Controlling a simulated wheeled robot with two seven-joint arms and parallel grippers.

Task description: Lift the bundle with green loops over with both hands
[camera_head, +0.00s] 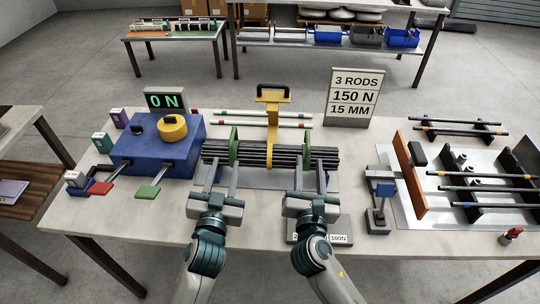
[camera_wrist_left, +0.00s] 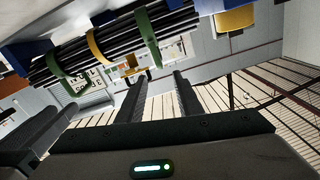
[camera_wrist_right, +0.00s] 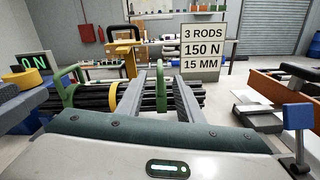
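The bundle of dark rods (camera_head: 270,156) lies crosswise in the middle of the table. It carries a green loop at the left (camera_head: 234,146) and another at the right (camera_head: 306,153). My left gripper (camera_head: 224,167) is open, fingers pointing at the bundle near the left loop. In the left wrist view the bundle (camera_wrist_left: 118,38) and loops are beyond the fingertips, seen tilted. My right gripper (camera_head: 310,167) is open before the right loop. In the right wrist view that loop (camera_wrist_right: 160,86) shows between the parted fingers; I cannot tell whether they touch it.
A yellow stand (camera_head: 272,115) with a dark handle rises at the bundle's middle. A blue machine (camera_head: 155,145) reading "0 N" stands left. A sign (camera_head: 353,97) reads 3 rods, 150 N, 15 mm. A small blue-topped post (camera_head: 380,190) and a rod rack (camera_head: 470,175) stand right.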

